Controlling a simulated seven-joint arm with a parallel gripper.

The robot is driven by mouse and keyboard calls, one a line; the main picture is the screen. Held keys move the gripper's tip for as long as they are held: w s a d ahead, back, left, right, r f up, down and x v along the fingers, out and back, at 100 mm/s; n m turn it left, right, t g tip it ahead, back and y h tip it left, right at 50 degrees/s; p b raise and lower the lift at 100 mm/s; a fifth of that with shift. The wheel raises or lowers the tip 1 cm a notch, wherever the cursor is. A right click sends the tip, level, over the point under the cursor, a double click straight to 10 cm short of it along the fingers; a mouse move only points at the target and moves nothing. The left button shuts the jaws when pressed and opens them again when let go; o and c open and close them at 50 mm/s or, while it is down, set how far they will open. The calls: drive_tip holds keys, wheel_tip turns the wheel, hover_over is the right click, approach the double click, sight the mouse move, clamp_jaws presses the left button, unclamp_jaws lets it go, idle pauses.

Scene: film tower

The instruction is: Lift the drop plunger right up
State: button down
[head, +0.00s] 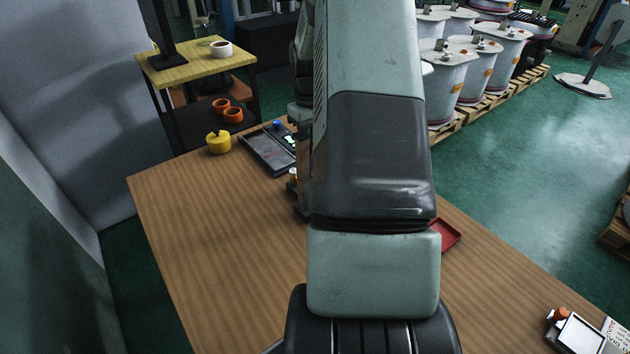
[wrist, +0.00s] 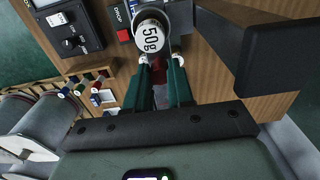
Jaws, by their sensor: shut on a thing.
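In the wrist view a pale round-ended piece marked "50g" (wrist: 150,37), seemingly the head of the drop plunger, sits at the tips of my gripper (wrist: 160,64). My gripper's two green fingers with pale tips are close together and shut on it. The plunger's lower part is hidden, so its height cannot be told. In the head view my own arm hides the gripper and the plunger.

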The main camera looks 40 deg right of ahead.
drive_tip(key=shift+r, duration=2.35)
drive_tip(key=c, duration=1)
unclamp_jaws()
drive_tip(key=shift+c, duration=0.2)
drive_tip(key=shift+r, duration=0.1)
drive_tip(key=shift+r, duration=2.45)
